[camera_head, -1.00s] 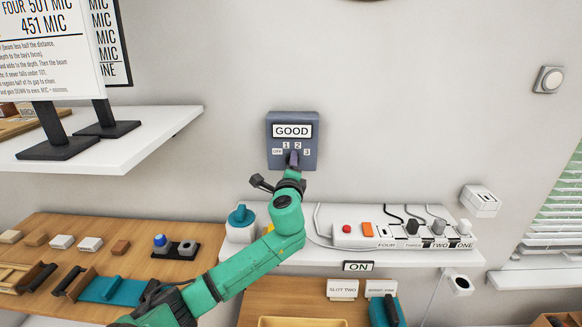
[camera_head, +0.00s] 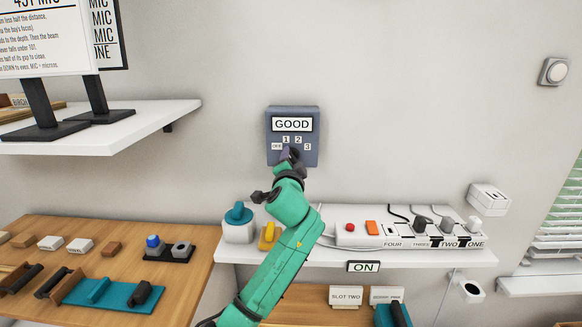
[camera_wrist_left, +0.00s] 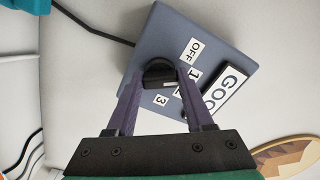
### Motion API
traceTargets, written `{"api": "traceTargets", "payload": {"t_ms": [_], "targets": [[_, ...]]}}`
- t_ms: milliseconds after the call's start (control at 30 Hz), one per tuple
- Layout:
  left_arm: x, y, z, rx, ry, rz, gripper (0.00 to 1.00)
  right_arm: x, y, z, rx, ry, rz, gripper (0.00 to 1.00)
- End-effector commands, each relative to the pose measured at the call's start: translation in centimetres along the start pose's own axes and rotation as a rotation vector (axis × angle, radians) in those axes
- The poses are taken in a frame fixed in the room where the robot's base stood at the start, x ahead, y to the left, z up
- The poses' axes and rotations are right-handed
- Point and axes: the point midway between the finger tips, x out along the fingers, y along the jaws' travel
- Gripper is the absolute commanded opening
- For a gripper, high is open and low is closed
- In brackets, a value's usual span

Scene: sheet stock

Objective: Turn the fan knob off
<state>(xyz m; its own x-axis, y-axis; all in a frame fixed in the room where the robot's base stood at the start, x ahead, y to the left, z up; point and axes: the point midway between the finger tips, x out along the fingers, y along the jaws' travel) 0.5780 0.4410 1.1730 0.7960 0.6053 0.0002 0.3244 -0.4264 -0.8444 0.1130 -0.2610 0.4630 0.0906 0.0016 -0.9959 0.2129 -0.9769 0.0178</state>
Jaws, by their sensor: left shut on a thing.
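A slate-grey control box (camera_head: 272,130) is fixed to the wall, with a GOOD plate (camera_head: 291,124) and the marks OFF, 1, 2 and 3 below it. The black fan knob (camera_wrist_left: 158,72) shows on the box in the left wrist view, below the marks. My left gripper (camera_head: 290,155) reaches up to the lower part of the box; its purple fingers (camera_wrist_left: 160,82) are shut on the knob, one on each side. The head view hides most of the knob behind the gripper, and I cannot tell which mark it points to. My right gripper is not in view.
A white shelf (camera_head: 350,257) under the box holds a power strip (camera_head: 380,236) with several plugs and a teal-topped white block (camera_head: 238,228). A wooden bench (camera_head: 190,270) with small blocks is at the left. A sign shelf (camera_head: 140,118) juts out at the upper left.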

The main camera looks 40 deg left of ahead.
Motion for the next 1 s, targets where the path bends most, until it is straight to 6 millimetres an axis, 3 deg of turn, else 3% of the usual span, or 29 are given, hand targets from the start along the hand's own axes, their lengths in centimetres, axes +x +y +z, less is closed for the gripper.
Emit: {"api": "traceTargets", "payload": {"t_ms": [500,1000], "targets": [[0.0,0.3,0.0,-0.4,0.0,0.002,0.0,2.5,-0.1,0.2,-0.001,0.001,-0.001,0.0],[0.0,0.1,0.0,-0.5,-0.001,0.002,0.0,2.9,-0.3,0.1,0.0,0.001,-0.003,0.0]]}}
